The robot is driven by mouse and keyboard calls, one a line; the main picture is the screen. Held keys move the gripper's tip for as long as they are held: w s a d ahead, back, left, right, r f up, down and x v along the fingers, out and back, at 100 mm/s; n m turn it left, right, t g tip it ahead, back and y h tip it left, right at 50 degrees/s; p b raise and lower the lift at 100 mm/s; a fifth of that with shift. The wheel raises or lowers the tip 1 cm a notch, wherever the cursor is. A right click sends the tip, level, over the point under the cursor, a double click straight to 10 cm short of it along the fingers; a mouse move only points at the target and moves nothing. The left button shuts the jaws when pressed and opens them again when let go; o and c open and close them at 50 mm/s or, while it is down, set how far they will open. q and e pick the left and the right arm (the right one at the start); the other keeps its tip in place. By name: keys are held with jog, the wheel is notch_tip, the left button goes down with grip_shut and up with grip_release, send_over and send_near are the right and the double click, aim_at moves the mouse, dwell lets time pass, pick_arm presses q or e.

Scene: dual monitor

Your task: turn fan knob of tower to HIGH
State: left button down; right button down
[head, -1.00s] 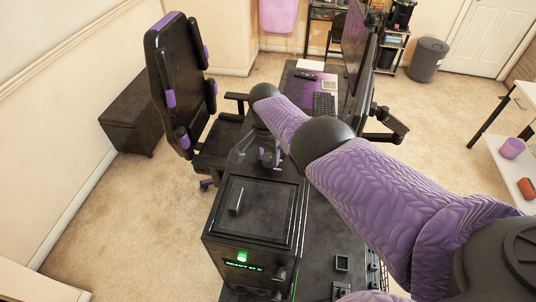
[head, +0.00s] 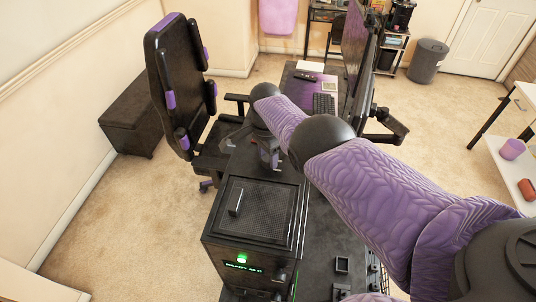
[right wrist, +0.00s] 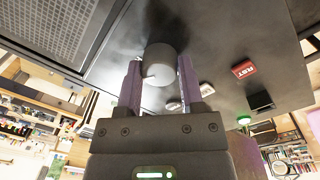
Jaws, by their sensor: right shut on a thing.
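The tower (head: 225,240) is a black box with a mesh top and a lit green display on its near side. My right gripper (head: 268,160) reaches down behind the tower's far side in the head view. In the right wrist view, my right gripper (right wrist: 160,80) is shut on a grey round knob (right wrist: 160,62) on the tower's dark panel, one purple finger on each side. I cannot read any setting marks around this knob. The knob is hidden in the head view. My left gripper is not in view.
Beside the knob are a red button marked RST (right wrist: 244,68), a black square part (right wrist: 261,102) and a green light (right wrist: 243,119). A black and purple chair (head: 180,85) stands left of the desk (head: 325,245). Monitors (head: 358,50) and a keyboard (head: 324,104) are farther back.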

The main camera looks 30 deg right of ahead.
aim_at(267, 156)
jog(key=shift+c, duration=1.2)
grip_release()
notch_tip(267, 156, up, 10)
jog(key=p, duration=0.7)
jog(key=shift+w, duration=0.25)
jog(key=shift+f, duration=0.1)
